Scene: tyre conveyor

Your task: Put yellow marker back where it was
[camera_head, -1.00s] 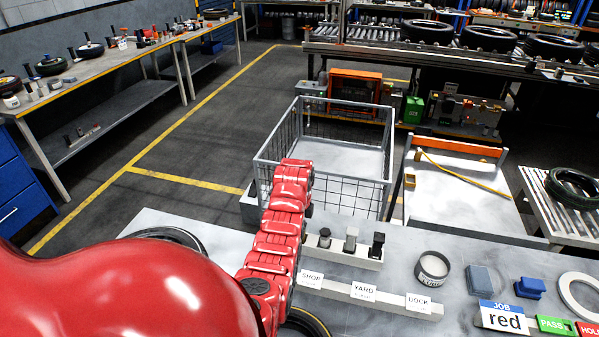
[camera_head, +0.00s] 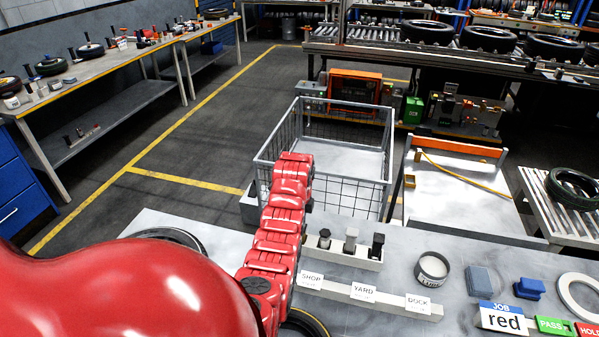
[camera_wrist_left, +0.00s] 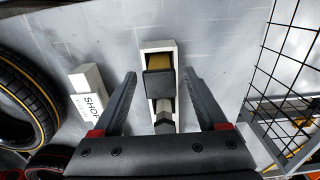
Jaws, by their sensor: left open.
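A yellow-topped piece (camera_wrist_left: 159,62) with a dark side sits in the pale rack (camera_wrist_left: 169,47) in the left wrist view, and I take it for the yellow marker. My left gripper (camera_wrist_left: 160,77) is open, with one finger on each side of the rack and the piece between them. I cannot tell whether the fingers touch it. A grey and dark piece (camera_wrist_left: 164,117) stands nearer in the same rack. In the head view the rack (camera_head: 334,255) holds dark and grey pieces; its left end, the yellow piece and my left gripper are hidden behind my red arm.
A strip with SHOP, YARD and DOCK labels (camera_head: 364,291) lies in front of the rack. A round tin (camera_head: 432,268), blue blocks (camera_head: 529,288) and a JOB red card (camera_head: 502,317) are to the right. A wire basket (camera_head: 337,188) stands beyond the bench.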

